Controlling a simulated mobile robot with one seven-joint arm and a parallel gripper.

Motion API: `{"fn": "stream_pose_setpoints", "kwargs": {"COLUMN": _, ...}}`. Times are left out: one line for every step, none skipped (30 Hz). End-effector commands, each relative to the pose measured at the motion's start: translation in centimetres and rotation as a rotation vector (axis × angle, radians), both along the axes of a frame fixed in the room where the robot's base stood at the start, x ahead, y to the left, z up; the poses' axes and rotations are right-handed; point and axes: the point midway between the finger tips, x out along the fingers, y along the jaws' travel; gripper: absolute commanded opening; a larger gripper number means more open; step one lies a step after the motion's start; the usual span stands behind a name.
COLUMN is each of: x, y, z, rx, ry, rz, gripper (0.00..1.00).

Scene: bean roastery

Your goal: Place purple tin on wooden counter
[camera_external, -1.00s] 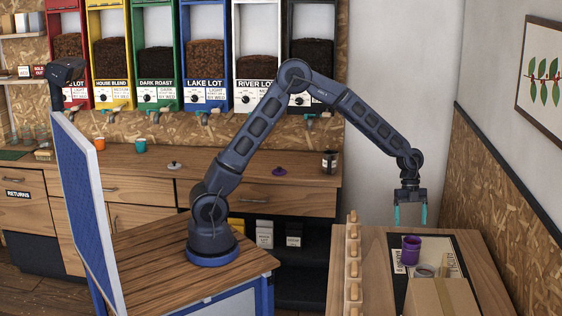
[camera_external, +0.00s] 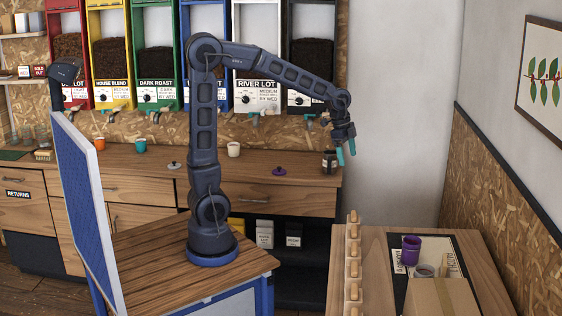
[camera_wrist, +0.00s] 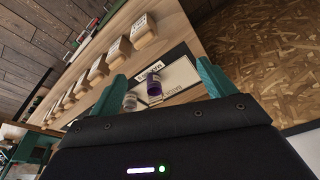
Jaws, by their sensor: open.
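The purple tin (camera_external: 411,250) stands upright on a black-framed mat on the right-hand wooden table (camera_external: 376,262). In the wrist view the tin (camera_wrist: 154,87) appears between my fingers but well beyond them. My gripper (camera_external: 346,157) is open and empty, raised high above and to the left of the tin. Its two teal fingers (camera_wrist: 162,80) frame the wrist view. The long wooden counter (camera_external: 238,172) runs along the back wall. A purple lid-like disc (camera_external: 279,170) lies on it.
A dark jar (camera_external: 329,162) stands at the counter's right end, and a white cup (camera_external: 233,149) farther left. A cardboard box (camera_external: 440,296) and a grey round container (camera_external: 425,271) sit near the tin. Wooden blocks (camera_external: 353,250) line the table's left edge.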

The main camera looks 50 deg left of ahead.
Motion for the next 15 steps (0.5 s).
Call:
{"fn": "stream_pose_setpoints", "kwargs": {"x": -1.0, "y": 1.6, "z": 0.8, "rx": 0.001, "ry": -0.011, "rz": 0.059, "gripper": 0.82}}
{"fn": "stream_pose_setpoints", "kwargs": {"x": -1.6, "y": 2.5, "z": 1.2, "rx": 0.001, "ry": -0.015, "rz": 0.096, "gripper": 0.82}}
{"fn": "stream_pose_setpoints", "kwargs": {"x": -2.4, "y": 3.6, "z": 1.6, "rx": 0.001, "ry": -0.019, "rz": 0.145, "gripper": 0.82}}
{"fn": "stream_pose_setpoints", "kwargs": {"x": -3.0, "y": 4.4, "z": 1.9, "rx": 0.001, "ry": -0.023, "rz": 0.183, "gripper": 0.82}}
{"fn": "stream_pose_setpoints", "kwargs": {"x": -3.6, "y": 5.3, "z": 2.2, "rx": 0.0, "ry": -0.028, "rz": 0.22, "gripper": 0.82}}
{"fn": "stream_pose_setpoints", "kwargs": {"x": -4.4, "y": 6.4, "z": 2.6, "rx": -0.001, "ry": -0.035, "rz": 0.27, "gripper": 0.82}}
{"fn": "stream_pose_setpoints", "kwargs": {"x": -5.1, "y": 7.2, "z": 2.8, "rx": -0.003, "ry": -0.037, "rz": 0.307, "gripper": 0.82}}
{"fn": "stream_pose_setpoints", "kwargs": {"x": -5.8, "y": 7.9, "z": 3.0, "rx": -0.005, "ry": -0.042, "rz": 0.344, "gripper": 0.82}}
{"fn": "stream_pose_setpoints", "kwargs": {"x": -6.7, "y": 9.0, "z": 3.3, "rx": -0.008, "ry": -0.049, "rz": 0.394, "gripper": 0.82}}
{"fn": "stream_pose_setpoints", "kwargs": {"x": -7.3, "y": 9.8, "z": 3.5, "rx": -0.012, "ry": -0.053, "rz": 0.432, "gripper": 0.82}}
{"fn": "stream_pose_setpoints", "kwargs": {"x": -8.0, "y": 10.5, "z": 3.6, "rx": -0.014, "ry": -0.057, "rz": 0.469, "gripper": 0.82}}
{"fn": "stream_pose_setpoints", "kwargs": {"x": -9.0, "y": 11.4, "z": 3.8, "rx": -0.02, "ry": -0.062, "rz": 0.518, "gripper": 0.82}}
{"fn": "stream_pose_setpoints", "kwargs": {"x": -9.7, "y": 12.1, "z": 3.9, "rx": -0.024, "ry": -0.067, "rz": 0.556, "gripper": 0.82}}
{"fn": "stream_pose_setpoints", "kwargs": {"x": -10.4, "y": 12.8, "z": 4.0, "rx": -0.028, "ry": -0.072, "rz": 0.593, "gripper": 0.82}}
{"fn": "stream_pose_setpoints", "kwargs": {"x": -11.4, "y": 13.7, "z": 4.1, "rx": -0.035, "ry": -0.078, "rz": 0.643, "gripper": 0.82}}
